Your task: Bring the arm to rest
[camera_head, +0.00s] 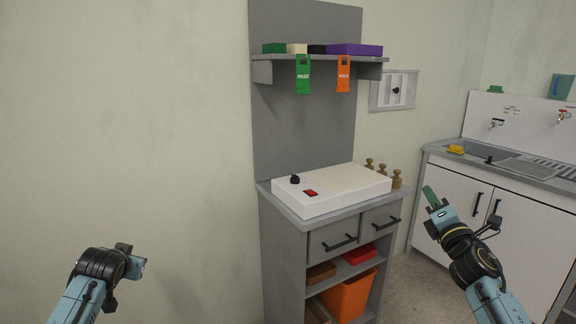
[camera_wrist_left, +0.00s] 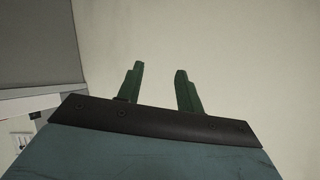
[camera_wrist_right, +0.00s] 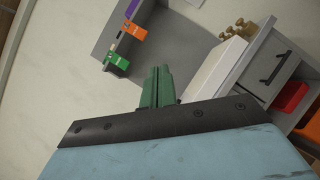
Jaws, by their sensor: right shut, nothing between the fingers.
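My right gripper (camera_head: 431,196) is raised in front of the sink cabinet, to the right of the grey workstation. Its green fingers are shut with nothing between them, as the right wrist view (camera_wrist_right: 158,86) shows. My left arm comes in at the lower left of the head view, where its fingers do not show. In the left wrist view the left gripper (camera_wrist_left: 160,85) has its two green fingers apart, with only bare wall between them. Neither gripper touches anything.
The grey workstation (camera_head: 330,236) carries a white box (camera_head: 335,190) with a red switch and several brass weights (camera_head: 382,172). Green and orange tags hang from the shelf (camera_head: 320,58) above. A sink counter (camera_head: 520,172) stands at the right. The space before the left wall is clear.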

